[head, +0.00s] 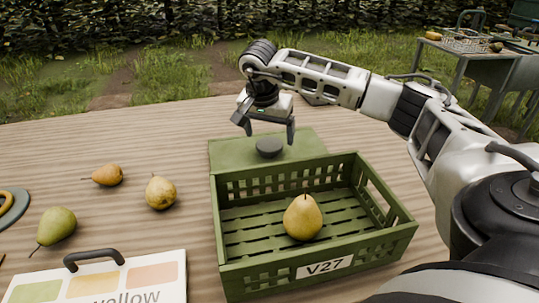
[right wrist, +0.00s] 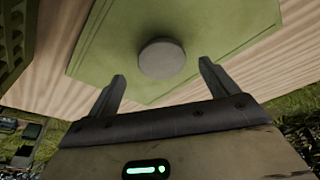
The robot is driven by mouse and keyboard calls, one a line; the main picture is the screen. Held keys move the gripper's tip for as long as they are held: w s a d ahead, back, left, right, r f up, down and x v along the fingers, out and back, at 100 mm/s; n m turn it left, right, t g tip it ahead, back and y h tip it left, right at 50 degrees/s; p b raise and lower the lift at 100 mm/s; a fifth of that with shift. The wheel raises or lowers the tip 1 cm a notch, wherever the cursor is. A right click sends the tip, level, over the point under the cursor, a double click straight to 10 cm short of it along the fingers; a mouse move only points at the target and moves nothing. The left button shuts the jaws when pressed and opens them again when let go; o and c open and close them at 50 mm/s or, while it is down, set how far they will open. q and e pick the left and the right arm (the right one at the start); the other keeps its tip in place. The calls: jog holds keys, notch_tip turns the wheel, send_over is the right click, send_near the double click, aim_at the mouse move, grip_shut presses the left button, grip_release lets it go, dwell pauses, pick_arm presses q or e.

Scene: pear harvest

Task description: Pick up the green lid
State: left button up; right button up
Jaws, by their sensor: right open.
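The green lid (head: 228,158) lies flat on the wooden table behind the green crate, with a dark round knob (head: 269,148) on top. In the right wrist view the lid (right wrist: 205,25) fills the upper middle, and its grey knob (right wrist: 161,58) sits ahead of and between the fingertips. My right gripper (head: 270,130) is open and empty, pointing down above the lid near the knob. Its two fingers also show in the right wrist view (right wrist: 161,78), apart from the knob. My left gripper is not in view.
The green crate (head: 325,268), labelled V27, holds one yellow pear (head: 303,217) and stands just in front of the lid. Several loose pears, including a green one (head: 56,227), lie at left. A colour-card board (head: 150,268) with a dark handle stands at front left.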

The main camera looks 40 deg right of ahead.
aim_at(269, 144)
jog(key=x, duration=0.3)
jog(key=shift+w+f, duration=0.15)
jog(key=shift+f, duration=0.05)
jog(key=shift+c, duration=0.4)
jog(key=c, duration=1.1)
